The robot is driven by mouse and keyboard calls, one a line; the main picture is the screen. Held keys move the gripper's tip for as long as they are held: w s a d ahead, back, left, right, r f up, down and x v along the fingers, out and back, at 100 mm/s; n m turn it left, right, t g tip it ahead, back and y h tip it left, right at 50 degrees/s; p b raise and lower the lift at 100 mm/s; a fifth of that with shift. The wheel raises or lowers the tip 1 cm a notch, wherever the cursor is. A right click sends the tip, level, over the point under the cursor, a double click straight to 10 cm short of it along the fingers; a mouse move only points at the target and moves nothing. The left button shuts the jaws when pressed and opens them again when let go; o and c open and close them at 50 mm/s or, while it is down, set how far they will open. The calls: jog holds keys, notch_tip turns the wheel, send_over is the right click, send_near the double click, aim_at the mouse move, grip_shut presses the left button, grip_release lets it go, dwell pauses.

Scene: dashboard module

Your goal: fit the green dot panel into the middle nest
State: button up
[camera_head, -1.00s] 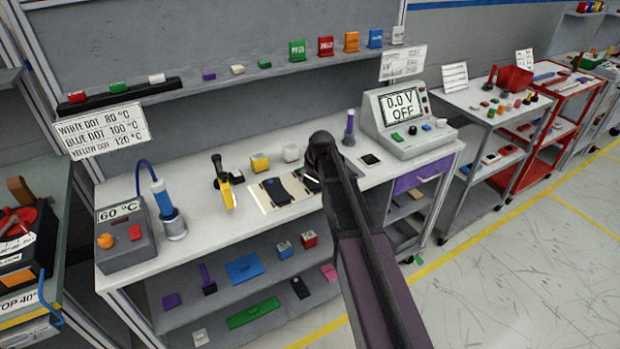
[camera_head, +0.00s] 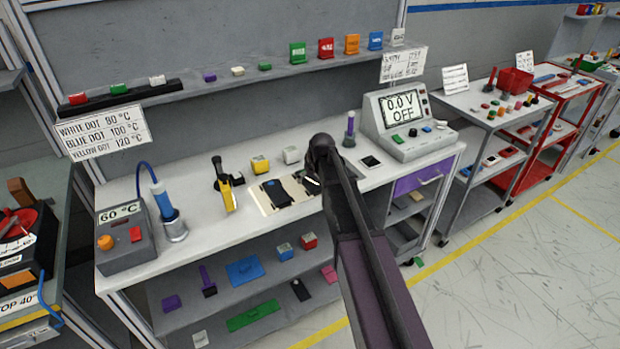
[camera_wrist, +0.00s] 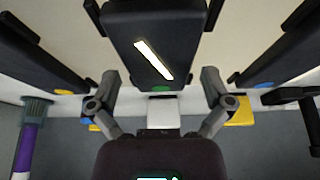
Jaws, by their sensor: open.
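The green dot panel (camera_wrist: 150,40) is a dark panel with a white strip and a green dot at its near end, in the middle of the wrist view. It lies between dark corner tabs of the middle nest (camera_wrist: 92,12); I cannot tell whether it sits fully down. My gripper (camera_wrist: 158,76) is open, its two fingers on either side of the panel's near end, with gaps visible. In the head view my arm hides the gripper and most of this panel. The cream nest board (camera_head: 264,203) shows there beside my arm.
Dark panels with a yellow dot (camera_wrist: 35,55) and a blue dot (camera_wrist: 280,55) flank the middle one. A purple-handled tool (camera_wrist: 25,140) stands at the left. On the bench are a yellow-handled tool (camera_head: 229,197), small blocks and a voltmeter (camera_head: 405,120).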

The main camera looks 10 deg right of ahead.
jog(key=p+v, duration=1.1)
jog(key=v, duration=0.1)
dwell(0.5)
jog(key=shift+r, duration=0.1)
dwell(0.5)
jog(key=s+a+f+m+g+h, duration=0.1)
jog(key=s+m+g, duration=0.2)
jog(key=s, duration=2.1)
jog(key=shift+s+a+f+m+g, duration=0.2)
jog(key=shift+s+m+g, duration=0.1)
jog(key=shift+g, duration=0.3)
jog(key=shift+w, duration=0.1)
